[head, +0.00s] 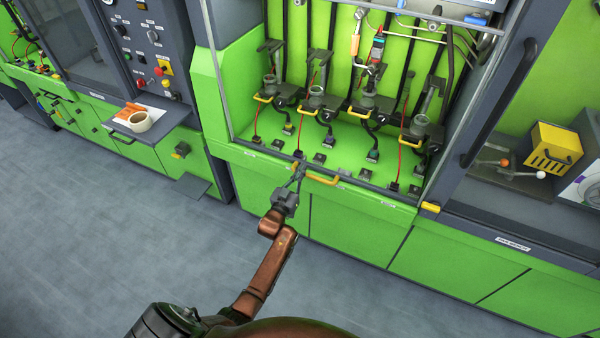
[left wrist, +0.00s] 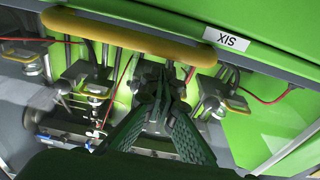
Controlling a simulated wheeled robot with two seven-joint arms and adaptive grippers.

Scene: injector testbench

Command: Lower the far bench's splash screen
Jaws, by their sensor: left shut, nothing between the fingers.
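The bench in front of me has a green opening with a pale frame rail (head: 216,75) on its left side. I cannot tell its clear splash screen apart from the opening or judge its height. A yellow bar handle (head: 322,179) lies along the front lower edge, and it spans the upper left wrist view (left wrist: 130,37). My left gripper (head: 298,172) is shut and empty, close by the handle's left end. Its fingers (left wrist: 162,85) meet below the handle in the left wrist view. I cannot tell whether they touch anything. My right gripper is not in view.
Several injector stations with yellow loops (head: 314,112) stand inside the opening. A label (left wrist: 228,43) sits beside the handle. The grey floor (head: 110,240) at left is clear.

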